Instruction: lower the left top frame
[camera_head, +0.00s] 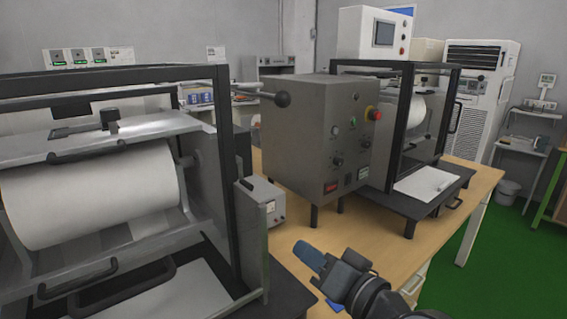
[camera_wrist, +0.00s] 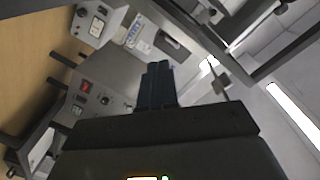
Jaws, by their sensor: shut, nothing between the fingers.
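The left machine's dark top frame (camera_head: 222,150) rises at the left of the head view, with its top bars above a large white roll (camera_head: 95,195). A black handle (camera_head: 75,278) lies low at its front. In the wrist view, grey and dark bars (camera_wrist: 238,28) cross the upper right; I cannot tell which part of the machine they are. My gripper (camera_head: 308,254) is over the table right of the left machine, apart from the frame. Its blue fingers (camera_wrist: 157,82) are shut and empty in the wrist view.
A grey control box (camera_head: 312,135) with a red button stands mid-table, with a rod and black ball knob (camera_head: 282,99) at its upper left. A small grey box (camera_head: 262,203) sits by the left machine. A second framed machine (camera_head: 405,120) is at right. Bare wooden table (camera_head: 375,235) lies between.

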